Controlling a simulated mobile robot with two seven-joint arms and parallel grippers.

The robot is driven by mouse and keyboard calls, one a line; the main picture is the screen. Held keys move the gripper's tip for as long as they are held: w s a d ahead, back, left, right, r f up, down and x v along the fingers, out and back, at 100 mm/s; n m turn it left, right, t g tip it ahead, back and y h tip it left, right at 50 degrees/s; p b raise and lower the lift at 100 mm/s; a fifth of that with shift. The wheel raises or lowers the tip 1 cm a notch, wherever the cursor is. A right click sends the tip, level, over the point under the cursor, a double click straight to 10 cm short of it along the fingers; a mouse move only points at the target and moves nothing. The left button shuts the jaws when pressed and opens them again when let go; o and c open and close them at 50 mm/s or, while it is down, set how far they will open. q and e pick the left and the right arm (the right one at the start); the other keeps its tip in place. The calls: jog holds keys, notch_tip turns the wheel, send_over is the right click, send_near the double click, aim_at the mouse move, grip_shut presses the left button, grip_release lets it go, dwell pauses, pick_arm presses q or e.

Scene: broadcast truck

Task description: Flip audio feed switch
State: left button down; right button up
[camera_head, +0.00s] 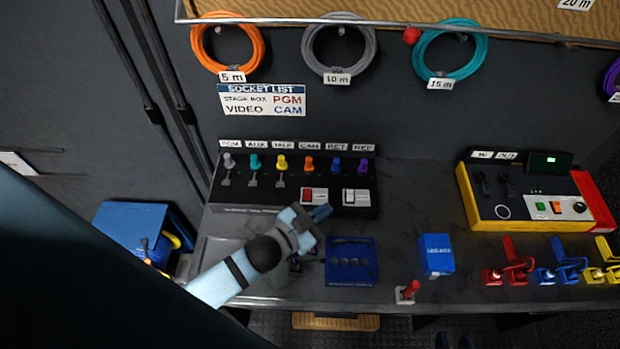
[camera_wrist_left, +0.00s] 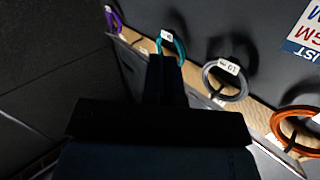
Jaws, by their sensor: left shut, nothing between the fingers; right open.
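A black panel (camera_head: 240,196) stands on the desk with a row of coloured plugs under small labels. On its lower front are a red rocker switch (camera_head: 307,195) and a white rocker switch (camera_head: 349,197). I cannot read which one is the audio feed switch. My left gripper (camera_head: 318,213) is shut and empty, just below and in front of the red switch. I cannot tell whether it touches the panel. In the left wrist view the dark gripper (camera_wrist_left: 166,80) points toward the wall, and no switch shows there. My right gripper is not in view.
A blue box (camera_head: 437,254), a blue case (camera_head: 351,262) and a red-handled lever (camera_head: 408,291) are on the desk. A yellow-and-black unit (camera_head: 490,208) stands at the right, with coloured cable connectors in front. Cable coils (camera_head: 228,45) hang on the wall.

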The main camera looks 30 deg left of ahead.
pick_arm(q)
jog(key=w+d+r+m+g+h+b, duration=0.1)
jog(key=w+d+r+m+g+h, duration=0.1)
jog(key=d+r+m+g+h, duration=0.45)
jog(key=w+d+r+m+g+h+b, duration=0.1)
jog(key=w+d+r+m+g+h, duration=0.15)
jog(key=m+g+h, duration=0.65)
jog(key=w+a+f+m+g+y+b, duration=0.1)
jog(key=w+a+f+m+y, duration=0.1)
jog(key=a+y, duration=0.4)
jog(key=w+a+f+m+y+b, duration=0.1)
jog(key=w+a+m+y, duration=0.2)
jog(key=a+y, duration=0.4)
jog(key=w+a+f+m+g+y+b, duration=0.1)
jog(key=w+a+f+m+y, duration=0.1)
jog(key=a+y, duration=0.4)
jog(key=shift+w+a+f+m+g+y, duration=0.3)
jog(key=shift+w+a+m+g+y, duration=0.1)
jog(key=shift+w+m+y, duration=0.45)
jog(key=shift+s, duration=0.1)
